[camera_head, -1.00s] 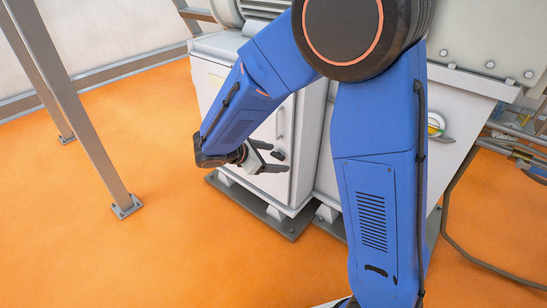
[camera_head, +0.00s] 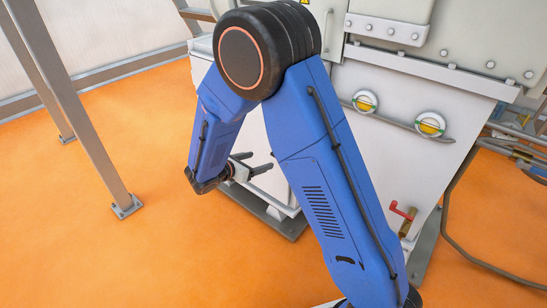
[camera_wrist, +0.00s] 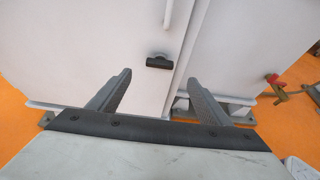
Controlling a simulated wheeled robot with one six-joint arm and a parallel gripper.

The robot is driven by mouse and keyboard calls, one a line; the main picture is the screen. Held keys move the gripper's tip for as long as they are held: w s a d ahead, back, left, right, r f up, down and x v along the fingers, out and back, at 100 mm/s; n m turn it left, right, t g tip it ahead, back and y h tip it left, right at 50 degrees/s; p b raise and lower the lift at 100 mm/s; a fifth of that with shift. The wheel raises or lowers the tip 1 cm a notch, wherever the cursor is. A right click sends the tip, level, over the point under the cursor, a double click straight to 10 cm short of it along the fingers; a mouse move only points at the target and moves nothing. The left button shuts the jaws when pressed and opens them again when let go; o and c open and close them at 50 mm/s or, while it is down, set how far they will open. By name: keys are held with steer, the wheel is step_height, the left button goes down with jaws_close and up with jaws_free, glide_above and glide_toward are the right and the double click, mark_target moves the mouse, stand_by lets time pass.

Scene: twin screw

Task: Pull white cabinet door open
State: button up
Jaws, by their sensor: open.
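The white cabinet door (camera_wrist: 85,45) fills much of the wrist view and looks shut, with its edge line right of the handle. A small black handle (camera_wrist: 159,62) sits near that edge, just beyond and between my fingertips in the picture. My gripper (camera_wrist: 160,78) is open and empty, pointing at the door; I cannot tell the exact gap to the handle. In the head view my gripper (camera_head: 260,161) is in front of the cabinet's lower part. My arm hides most of the door (camera_head: 252,130) there, and I cannot make out the handle.
A grey metal post (camera_head: 80,120) stands on the orange floor (camera_head: 130,260) at left. The floor in front is clear. A red-handled valve (camera_head: 402,213) juts out at right, also in the wrist view (camera_wrist: 275,82). A pipe (camera_head: 450,215) curves at far right.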

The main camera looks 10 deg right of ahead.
mark_target(274, 156)
steer(key=x, duration=1.1)
steer(key=shift+c, duration=0.4)
steer(key=c, duration=1.4)
